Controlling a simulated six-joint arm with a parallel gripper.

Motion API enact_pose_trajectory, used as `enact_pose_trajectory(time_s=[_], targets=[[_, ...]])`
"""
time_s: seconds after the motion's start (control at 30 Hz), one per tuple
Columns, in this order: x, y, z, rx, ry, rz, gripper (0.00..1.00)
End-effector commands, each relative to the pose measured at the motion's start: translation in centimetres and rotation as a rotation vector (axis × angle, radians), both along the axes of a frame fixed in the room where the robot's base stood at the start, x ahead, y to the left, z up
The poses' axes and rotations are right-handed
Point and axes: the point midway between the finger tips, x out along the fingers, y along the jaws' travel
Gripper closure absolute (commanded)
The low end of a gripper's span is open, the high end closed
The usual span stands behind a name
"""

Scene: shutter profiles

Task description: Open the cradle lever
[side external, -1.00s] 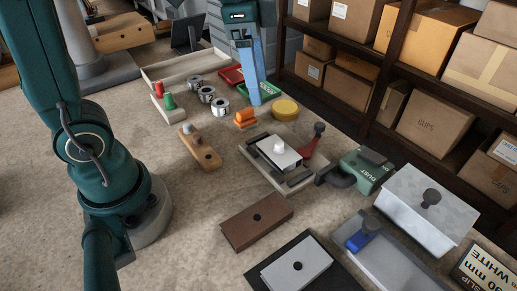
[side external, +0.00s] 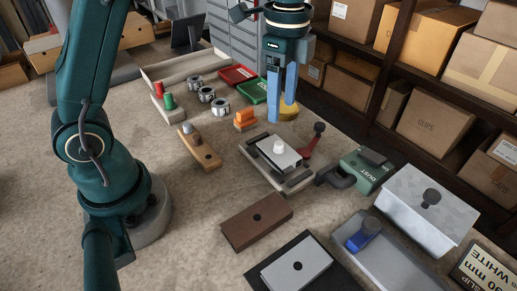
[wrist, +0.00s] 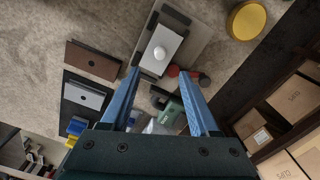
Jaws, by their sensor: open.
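The cradle (side external: 262,158) is a pale base with dark rails, holding a light metal plate (side external: 284,155) with a white knob (side external: 279,146). Its red lever (side external: 308,147) with a dark round knob (side external: 319,128) stands tilted upward at the cradle's right side. In the wrist view the lever (wrist: 188,73) shows close to the right fingertip. My gripper (side external: 282,112) is open and empty, its two blue fingers pointing down above and behind the cradle. In the wrist view its fingertips (wrist: 160,73) overlap the cradle's near end; contact cannot be told.
A green dust brush (side external: 362,172) lies right of the cradle. A yellow disc (side external: 293,112) and an orange block (side external: 244,118) are behind it. A brown block (side external: 257,219) is in front. Shelves with boxes (side external: 431,122) line the right.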

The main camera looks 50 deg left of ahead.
Motion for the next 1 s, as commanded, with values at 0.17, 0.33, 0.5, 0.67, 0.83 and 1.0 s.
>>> enact_pose_trajectory(time_s=[0.17, 0.33, 0.5, 0.67, 0.83, 1.0], targets=[[-0.1, 0.0, -3.3, 0.001, 0.006, 0.001, 0.39], [-0.2, 0.0, -6.5, 0.001, 0.006, 0.002, 0.39], [-0.2, 0.0, -9.5, 0.001, 0.004, 0.002, 0.39], [0.1, 0.0, -6.6, 0.000, -0.010, 0.002, 0.39], [-0.2, 0.8, -3.8, 0.000, -0.005, 0.007, 0.39], [-1.3, 3.6, -2.2, 0.000, -0.004, 0.009, 0.39]])
